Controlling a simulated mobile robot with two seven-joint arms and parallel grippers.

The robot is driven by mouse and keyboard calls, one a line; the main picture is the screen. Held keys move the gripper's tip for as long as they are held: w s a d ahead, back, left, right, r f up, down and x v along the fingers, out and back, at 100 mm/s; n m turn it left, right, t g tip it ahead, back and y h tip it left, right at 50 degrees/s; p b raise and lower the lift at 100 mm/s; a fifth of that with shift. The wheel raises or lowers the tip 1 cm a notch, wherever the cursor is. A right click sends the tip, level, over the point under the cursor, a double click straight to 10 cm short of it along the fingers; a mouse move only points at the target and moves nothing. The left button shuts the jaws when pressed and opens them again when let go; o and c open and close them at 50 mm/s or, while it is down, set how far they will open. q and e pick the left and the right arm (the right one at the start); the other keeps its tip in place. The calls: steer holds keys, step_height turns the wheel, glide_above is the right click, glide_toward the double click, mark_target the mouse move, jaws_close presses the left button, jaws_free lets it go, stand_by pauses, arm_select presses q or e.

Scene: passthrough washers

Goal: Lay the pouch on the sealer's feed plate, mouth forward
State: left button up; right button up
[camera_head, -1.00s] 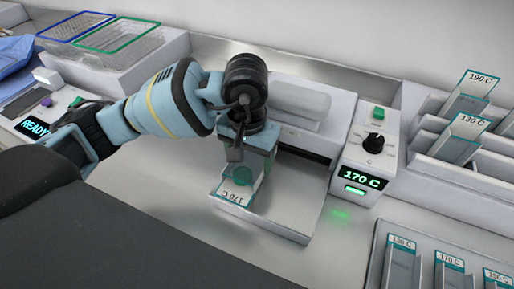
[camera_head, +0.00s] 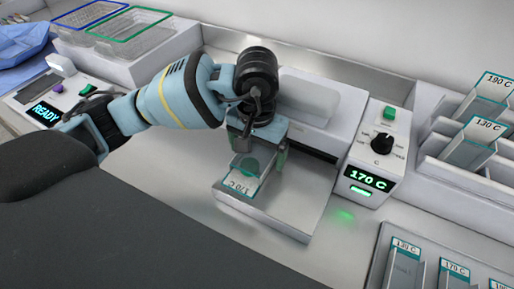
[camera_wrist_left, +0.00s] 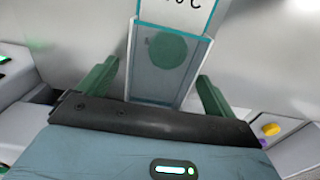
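A clear pouch (camera_head: 243,180) with teal edges, a "170 C" label and a green disc lies on the sealer's metal feed plate (camera_head: 290,200). Its label end points toward the plate's front edge; I cannot tell which end is the mouth. The sealer body (camera_head: 322,100) stands behind the plate. My left gripper (camera_head: 262,155) is over the pouch's rear part. In the left wrist view its green fingers (camera_wrist_left: 155,85) stand apart, with a gap on each side of the pouch (camera_wrist_left: 165,75). My right gripper is not in view.
A control box (camera_head: 372,155) reading "170 C" adjoins the sealer on the right. A pouch rack (camera_head: 465,175) and a lower tray (camera_head: 378,262) of labelled pouches are further right. A "READY" device (camera_head: 70,100) and wire baskets (camera_head: 125,22) are on the left.

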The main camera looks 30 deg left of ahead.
mark_target(257, 153)
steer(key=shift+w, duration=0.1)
arm_select(q)
steer(key=shift+r, duration=0.4)
step_height(257, 153, up, 11)
steer(key=shift+r+p, duration=0.2)
steer(key=shift+p, duration=0.1)
steer(key=shift+o, duration=0.2)
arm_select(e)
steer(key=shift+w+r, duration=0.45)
